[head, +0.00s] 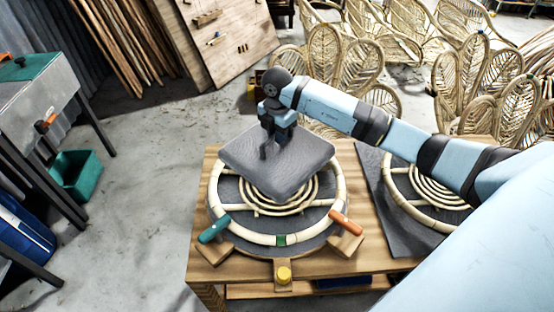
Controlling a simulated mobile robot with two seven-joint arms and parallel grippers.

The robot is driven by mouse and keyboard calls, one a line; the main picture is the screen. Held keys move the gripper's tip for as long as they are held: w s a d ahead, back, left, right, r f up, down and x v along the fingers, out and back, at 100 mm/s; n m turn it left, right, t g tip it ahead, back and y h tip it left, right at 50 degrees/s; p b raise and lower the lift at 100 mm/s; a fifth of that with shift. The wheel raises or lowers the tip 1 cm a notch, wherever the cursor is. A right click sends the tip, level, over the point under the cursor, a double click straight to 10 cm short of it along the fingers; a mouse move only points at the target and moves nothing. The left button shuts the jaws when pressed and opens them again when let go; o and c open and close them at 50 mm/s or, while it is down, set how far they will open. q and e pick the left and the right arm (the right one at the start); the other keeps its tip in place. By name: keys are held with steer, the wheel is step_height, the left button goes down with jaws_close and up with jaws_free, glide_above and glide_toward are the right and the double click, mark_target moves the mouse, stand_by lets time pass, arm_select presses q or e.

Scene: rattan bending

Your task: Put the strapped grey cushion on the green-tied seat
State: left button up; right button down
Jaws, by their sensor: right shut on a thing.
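The grey cushion (259,173) is held tilted above a round rattan seat. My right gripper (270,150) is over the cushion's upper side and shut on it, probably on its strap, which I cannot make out. The rattan seat (341,190) below has a green tie (281,240) on its front rim and lies on a dark round pad on the wooden bench. The cushion hides the rear and part of the coiled centre of this seat. Whether the cushion's lower corner touches the coil I cannot tell. My left gripper is not in view.
Clamps with a teal handle (214,228) and an orange handle (346,223) stand at the seat's front, with a yellow knob (284,275) between them. A second rattan seat (400,200) lies on a dark mat to the right, partly behind my right arm. Rattan chair backs (345,60) stand behind.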

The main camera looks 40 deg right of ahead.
step_height(320, 180, down, 11)
steer(key=shift+r+p, duration=0.1)
steer(key=shift+p, duration=0.55)
steer(key=shift+w, duration=0.1)
steer(key=shift+f, duration=0.2)
steer(key=c, duration=1.1)
jaws_free()
steer(key=shift+o, duration=0.2)
